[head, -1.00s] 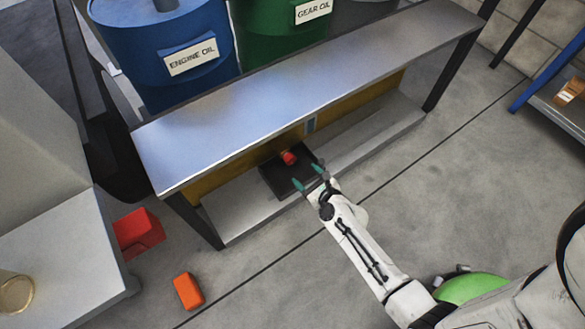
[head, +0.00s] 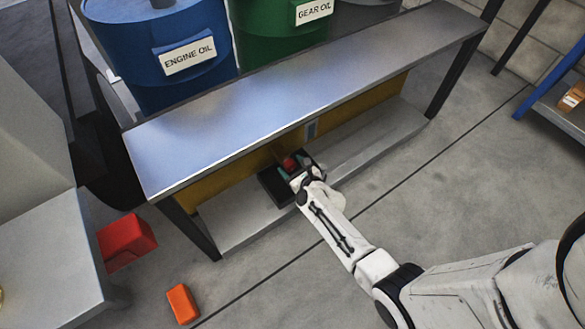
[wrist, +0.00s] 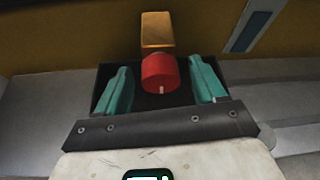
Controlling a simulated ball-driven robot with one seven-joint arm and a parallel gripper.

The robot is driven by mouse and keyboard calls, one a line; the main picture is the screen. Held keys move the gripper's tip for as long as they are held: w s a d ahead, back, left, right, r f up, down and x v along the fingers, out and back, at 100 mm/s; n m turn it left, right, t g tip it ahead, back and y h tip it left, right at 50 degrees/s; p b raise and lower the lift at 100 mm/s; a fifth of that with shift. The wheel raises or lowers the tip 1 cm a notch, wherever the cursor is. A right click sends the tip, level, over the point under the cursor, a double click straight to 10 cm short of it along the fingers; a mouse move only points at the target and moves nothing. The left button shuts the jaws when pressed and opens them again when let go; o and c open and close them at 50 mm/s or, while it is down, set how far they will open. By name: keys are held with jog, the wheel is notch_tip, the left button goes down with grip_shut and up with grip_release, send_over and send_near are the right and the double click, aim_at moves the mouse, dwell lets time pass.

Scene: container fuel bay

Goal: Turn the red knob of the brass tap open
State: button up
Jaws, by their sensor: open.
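The red knob (wrist: 160,74) is a round cylinder with a small white mark on its front. It sits in front of the brass tap body (wrist: 157,30), which comes out of a yellow-brown panel. In the wrist view my gripper (wrist: 163,88) is open, with one teal finger on each side of the knob and a visible gap on both sides. In the head view the knob (head: 289,164) shows just beyond my gripper (head: 297,172), under the bench, and the brass body is mostly hidden there. A black tray (head: 273,187) lies below the tap.
The metal bench top (head: 300,95) overhangs the tap, above a low grey shelf (head: 235,222). A blue drum (head: 160,45) and a green drum (head: 265,30) stand behind. A red can (head: 126,240) and an orange block (head: 182,303) lie on the floor at left.

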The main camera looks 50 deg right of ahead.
jog(key=c, duration=1.1)
jog(key=shift+o, duration=0.2)
